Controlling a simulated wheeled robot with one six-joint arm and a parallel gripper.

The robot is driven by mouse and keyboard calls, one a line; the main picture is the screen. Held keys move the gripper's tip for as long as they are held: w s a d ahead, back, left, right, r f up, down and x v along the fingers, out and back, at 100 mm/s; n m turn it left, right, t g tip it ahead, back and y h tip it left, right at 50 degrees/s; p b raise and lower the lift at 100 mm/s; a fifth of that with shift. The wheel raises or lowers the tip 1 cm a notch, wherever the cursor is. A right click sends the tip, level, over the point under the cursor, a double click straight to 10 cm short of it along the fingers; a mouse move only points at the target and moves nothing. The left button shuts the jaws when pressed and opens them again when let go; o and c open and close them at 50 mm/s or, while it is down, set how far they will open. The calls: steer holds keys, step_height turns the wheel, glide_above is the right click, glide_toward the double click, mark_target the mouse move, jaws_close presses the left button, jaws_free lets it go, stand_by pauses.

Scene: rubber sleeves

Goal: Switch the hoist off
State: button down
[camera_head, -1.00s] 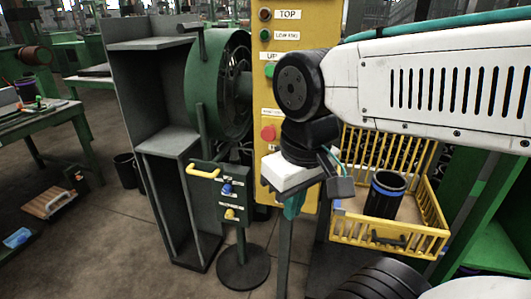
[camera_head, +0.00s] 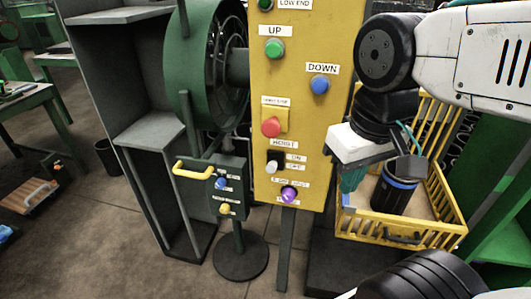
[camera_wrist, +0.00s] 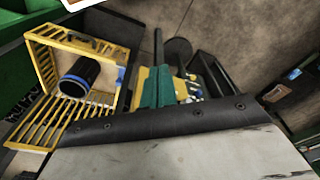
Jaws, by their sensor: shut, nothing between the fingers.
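The HOIST switch (camera_head: 275,162) is a dark rotary knob with a whitish lower end, on the yellow control panel (camera_head: 340,120) in the head view. ON and OFF labels sit to its right; I cannot tell which one it is set to. My gripper (camera_head: 352,180) is to the right of the panel, apart from the switch and slightly lower in the picture. Its green fingers are shut and empty. They also show in the wrist view (camera_wrist: 157,88), with part of the yellow panel behind them; the switch cannot be made out there.
The panel also has a green UP button (camera_head: 274,47), blue DOWN button (camera_head: 320,84), red stop button (camera_head: 271,127) and purple knob (camera_head: 289,193). A small green box (camera_head: 230,180) with a yellow handle stands left. A yellow crate (camera_head: 400,232) holding a dark cylinder (camera_head: 393,190) is right.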

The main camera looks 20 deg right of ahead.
steer(key=r+m+g+h, duration=0.1)
steer(key=g+h, duration=0.1)
steer(key=h, duration=0.4)
glide_above(273, 165)
steer(key=s+a, duration=0.3)
steer(key=w+a+f+m+t+h, duration=0.1)
steer(key=w+a+f+t+h, duration=0.1)
steer(key=w+a, duration=0.4)
steer(key=shift+w+a+f+h, duration=0.25)
steer(key=shift+w+a+h, duration=0.15)
steer(key=shift+a, duration=0.85)
steer(key=s+x, duration=0.3)
steer(key=x, duration=0.9)
steer(key=shift+d+f, duration=0.25)
steer(key=shift+f, duration=0.3)
